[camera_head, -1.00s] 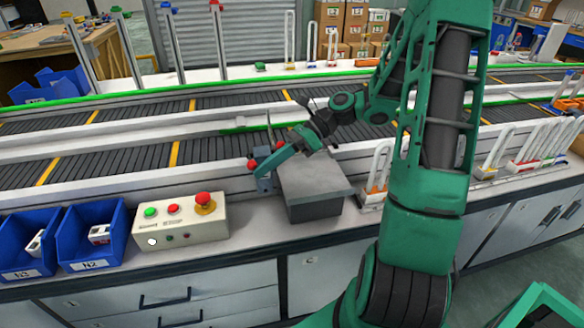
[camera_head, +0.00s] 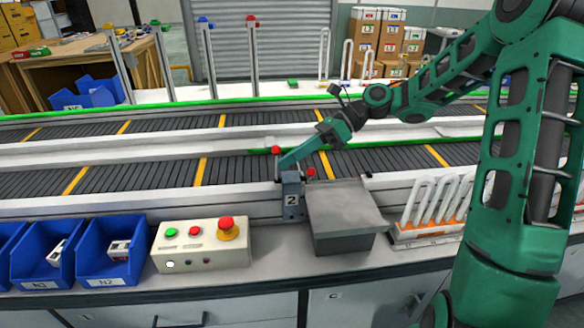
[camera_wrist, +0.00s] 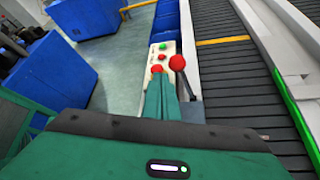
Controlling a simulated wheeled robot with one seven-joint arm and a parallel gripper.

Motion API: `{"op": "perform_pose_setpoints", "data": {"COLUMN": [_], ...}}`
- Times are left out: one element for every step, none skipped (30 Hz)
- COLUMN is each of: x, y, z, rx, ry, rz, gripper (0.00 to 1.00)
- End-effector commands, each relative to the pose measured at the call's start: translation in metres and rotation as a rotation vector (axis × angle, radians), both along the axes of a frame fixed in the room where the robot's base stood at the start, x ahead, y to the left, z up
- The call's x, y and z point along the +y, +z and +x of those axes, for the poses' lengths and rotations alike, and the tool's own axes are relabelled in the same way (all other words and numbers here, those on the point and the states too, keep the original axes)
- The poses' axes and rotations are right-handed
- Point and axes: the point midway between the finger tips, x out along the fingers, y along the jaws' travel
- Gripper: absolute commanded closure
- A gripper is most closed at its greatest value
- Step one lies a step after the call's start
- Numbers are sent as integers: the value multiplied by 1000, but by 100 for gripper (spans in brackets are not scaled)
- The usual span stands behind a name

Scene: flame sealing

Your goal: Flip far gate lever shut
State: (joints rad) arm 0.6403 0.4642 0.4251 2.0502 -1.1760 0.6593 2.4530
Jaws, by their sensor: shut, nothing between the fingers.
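The gate unit marked 2 (camera_head: 291,195) is a small grey-blue box at the near conveyor's front edge. One red lever knob (camera_head: 276,150) stands above its left side. A second red knob (camera_head: 311,172) sits lower, at its right. My gripper (camera_head: 284,164) is shut and empty, its tip just above the box, between the two knobs. In the wrist view, the shut fingers (camera_wrist: 161,90) lie just left of a red knob on a dark rod (camera_wrist: 177,62). I cannot tell whether they touch. The lever's lower part is hidden.
A grey lidded box (camera_head: 345,210) stands right of the gate unit. A button panel (camera_head: 203,245) and blue bins (camera_head: 112,250) are to its left. A rack of white loops (camera_head: 435,205) is at the right. The conveyor (camera_head: 245,170) behind is clear.

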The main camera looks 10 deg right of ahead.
Motion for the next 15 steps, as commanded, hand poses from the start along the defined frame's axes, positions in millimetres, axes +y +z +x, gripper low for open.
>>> {"op": "perform_pose_setpoints", "data": {"x": [0, -1, -1, -1, -1, -1, -1, -1, -1, -1, -1, -1, -1, -1, -1], "y": [1, 2, 3, 4, 4, 5, 5, 5, 6, 6, 7, 7, 7, 7, 8], "z": [2, 3, 4, 5, 6, 7, 8, 9, 10, 10, 11, 12, 12, 12, 13], "rx": [-1, -1, 0, 0, 0, -1, 0, 0, 0, -1, -2, -2, -3, -3, -5], "ry": [0, 0, 1, 1, 1, 2, 1, 1, 1, 0, 1, 0, 0, 0, 0], "rz": [0, 0, 0, 0, 0, 1, 0, 0, 0, 0, 0, 1, 1, 1, 1], "gripper": [100, 100, 100, 100, 100, 100, 100, 100, 100, 100, 100, 100, 100, 100, 100]}}
